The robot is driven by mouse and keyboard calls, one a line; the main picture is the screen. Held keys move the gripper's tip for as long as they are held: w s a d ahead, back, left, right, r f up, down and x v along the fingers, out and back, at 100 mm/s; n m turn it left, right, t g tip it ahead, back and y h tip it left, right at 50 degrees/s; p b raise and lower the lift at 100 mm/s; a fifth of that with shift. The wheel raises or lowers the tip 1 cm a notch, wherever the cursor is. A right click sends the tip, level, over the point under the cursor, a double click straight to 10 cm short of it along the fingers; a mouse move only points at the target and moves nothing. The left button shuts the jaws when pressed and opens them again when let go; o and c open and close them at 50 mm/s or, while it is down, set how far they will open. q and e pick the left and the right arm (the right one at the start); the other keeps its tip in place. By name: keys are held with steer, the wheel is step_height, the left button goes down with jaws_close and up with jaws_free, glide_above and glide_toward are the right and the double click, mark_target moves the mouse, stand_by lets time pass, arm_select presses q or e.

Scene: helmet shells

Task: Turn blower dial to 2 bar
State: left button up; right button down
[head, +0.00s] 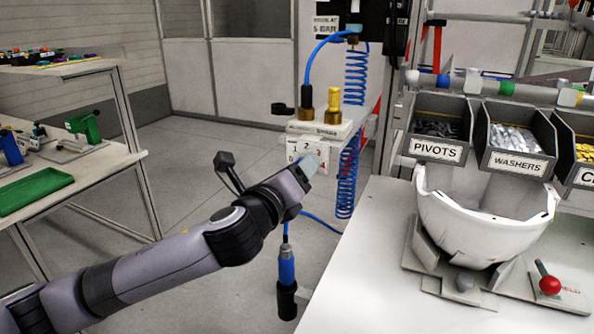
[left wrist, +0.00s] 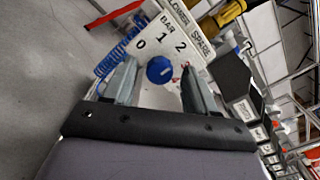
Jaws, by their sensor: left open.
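The blower dial is a round blue knob (left wrist: 160,69) on a white panel (left wrist: 178,32) marked BAR with 0, 1 and 2, seen in the left wrist view. Its pointer is too small to read. My left gripper (left wrist: 160,80) is open, with one finger on each side of the knob in that view. I cannot tell whether the fingers touch it. In the head view my left gripper (head: 312,163) is at the front of the same white panel (head: 297,141) and hides the knob. My right gripper is not in view.
A blue hose with a blower nozzle (head: 287,270) hangs below the panel, and a coiled blue hose (head: 348,175) hangs to its right. Brass fittings (head: 333,102) stand on top. A white helmet shell (head: 480,225) sits on the workbench (head: 370,270) at right.

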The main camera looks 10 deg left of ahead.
arm_select(q)
steer(key=shift+s+a+b, duration=0.1)
steer(key=shift+s+a, duration=0.1)
steer(key=shift+s, duration=0.95)
steer(key=shift+s+a+b, duration=0.1)
steer(key=shift+s+a, duration=0.15)
steer(key=shift+s, duration=0.85)
steer(key=shift+s+a+b, duration=0.1)
steer(key=shift+s+a, duration=0.1)
steer(key=shift+s, duration=0.95)
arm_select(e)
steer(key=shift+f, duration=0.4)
arm_select(q)
steer(key=shift+f, duration=0.1)
